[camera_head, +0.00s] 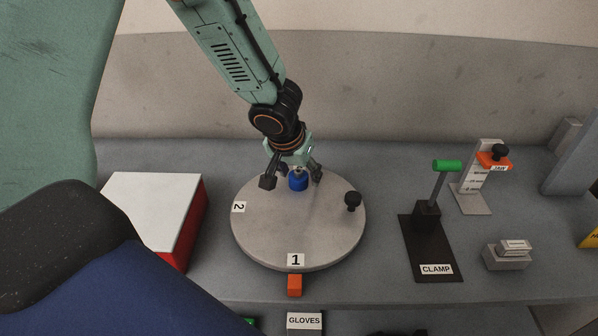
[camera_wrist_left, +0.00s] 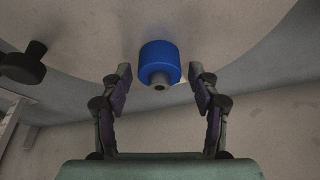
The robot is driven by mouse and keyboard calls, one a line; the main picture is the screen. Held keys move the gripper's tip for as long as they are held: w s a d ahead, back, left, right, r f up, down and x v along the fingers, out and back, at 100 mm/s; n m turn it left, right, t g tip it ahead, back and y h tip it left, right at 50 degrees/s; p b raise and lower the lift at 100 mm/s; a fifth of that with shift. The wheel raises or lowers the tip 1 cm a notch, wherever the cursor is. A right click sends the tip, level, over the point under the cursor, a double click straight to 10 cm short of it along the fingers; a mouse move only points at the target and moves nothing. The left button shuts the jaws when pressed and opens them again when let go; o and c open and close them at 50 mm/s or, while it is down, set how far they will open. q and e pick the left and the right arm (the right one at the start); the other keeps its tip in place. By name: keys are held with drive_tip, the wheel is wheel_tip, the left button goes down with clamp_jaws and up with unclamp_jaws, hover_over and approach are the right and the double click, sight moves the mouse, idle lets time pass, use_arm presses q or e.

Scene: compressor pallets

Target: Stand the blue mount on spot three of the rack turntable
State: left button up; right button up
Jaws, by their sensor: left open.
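The blue mount (camera_head: 298,182) stands upright near the back of the round grey turntable (camera_head: 300,232). It is a short blue cylinder with a narrower grey neck, which shows in the left wrist view (camera_wrist_left: 159,56). My left gripper (camera_head: 292,178) is open above the back of the turntable, with one finger on each side of the mount. In the left wrist view, gaps show between the mount and both fingertips. Label 1 (camera_head: 296,260) is at the turntable's front and label 2 (camera_head: 239,207) at its left. Any label by the mount is hidden or unreadable. My right gripper is out of view.
A black knob (camera_head: 352,200) rises from the turntable's right side. An orange block (camera_head: 294,285) sits at its front edge. A white-topped red box (camera_head: 152,208) stands left. The clamp (camera_head: 427,212) with a green handle and a grey stand (camera_head: 470,198) are at right.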

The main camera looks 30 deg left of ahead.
use_arm(q)
drive_tip(key=shift+s, duration=0.1)
drive_tip(key=shift+r, duration=0.25)
drive_tip(key=p+v, duration=0.3)
drive_tip(key=v, duration=0.8)
drive_tip(key=shift+r, duration=0.4)
drive_tip(key=shift+s, duration=0.25)
drive_tip(key=shift+w, duration=0.1)
